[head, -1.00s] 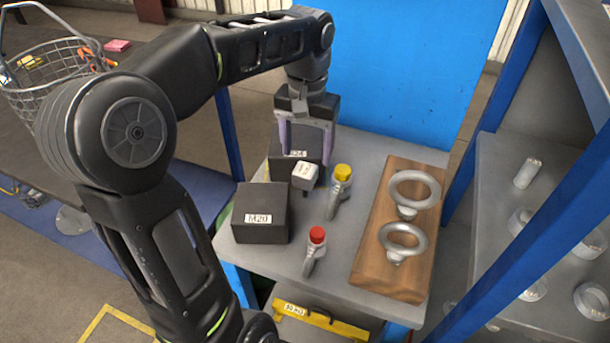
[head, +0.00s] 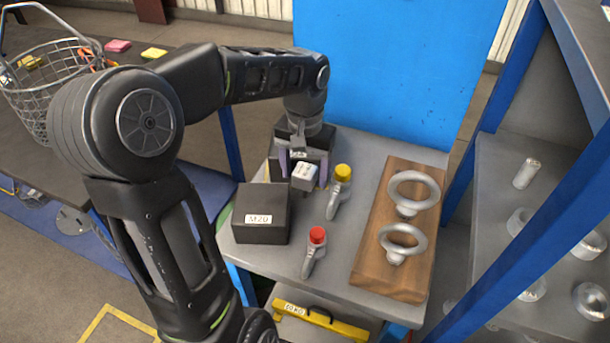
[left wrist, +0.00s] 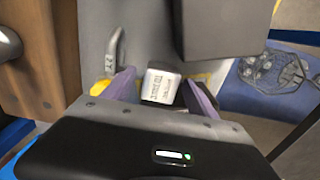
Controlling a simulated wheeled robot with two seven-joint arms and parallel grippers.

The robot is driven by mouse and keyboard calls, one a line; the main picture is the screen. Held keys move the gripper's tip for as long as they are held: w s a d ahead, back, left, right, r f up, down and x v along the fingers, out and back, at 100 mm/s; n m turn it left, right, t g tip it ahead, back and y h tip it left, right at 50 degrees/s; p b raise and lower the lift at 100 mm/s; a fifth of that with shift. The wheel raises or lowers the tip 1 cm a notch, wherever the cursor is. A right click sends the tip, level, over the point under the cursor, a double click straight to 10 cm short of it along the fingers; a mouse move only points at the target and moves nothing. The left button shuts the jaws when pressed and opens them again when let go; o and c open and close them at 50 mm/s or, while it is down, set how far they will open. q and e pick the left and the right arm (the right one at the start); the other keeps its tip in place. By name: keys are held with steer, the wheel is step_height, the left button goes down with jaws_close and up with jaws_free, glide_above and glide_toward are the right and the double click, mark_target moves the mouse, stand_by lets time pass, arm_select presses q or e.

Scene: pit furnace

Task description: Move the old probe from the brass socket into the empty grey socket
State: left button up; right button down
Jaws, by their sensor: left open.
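A white block with printed lettering (head: 304,176) stands among the dark blocks on the grey table; I cannot tell for sure that it is the old probe's head. My left gripper (head: 303,174) points down over it, with open fingers on either side of the block. In the left wrist view the white block (left wrist: 161,86) lies between the two spread fingers (left wrist: 160,78), with small gaps at its sides. What the block stands in is hidden. I cannot make out a brass socket or an empty grey socket. My right gripper is not in view.
A dark M20 block (head: 261,214) is close in front. A yellow-capped tool (head: 340,190) and a red-capped tool (head: 314,250) lie to the right. A wooden board (head: 372,262) holds two eye bolts. Another dark block (head: 285,130) is behind. A blue panel (head: 390,70) rises at the back.

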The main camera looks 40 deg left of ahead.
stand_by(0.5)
arm_select(q)
jaws_close()
stand_by(0.6)
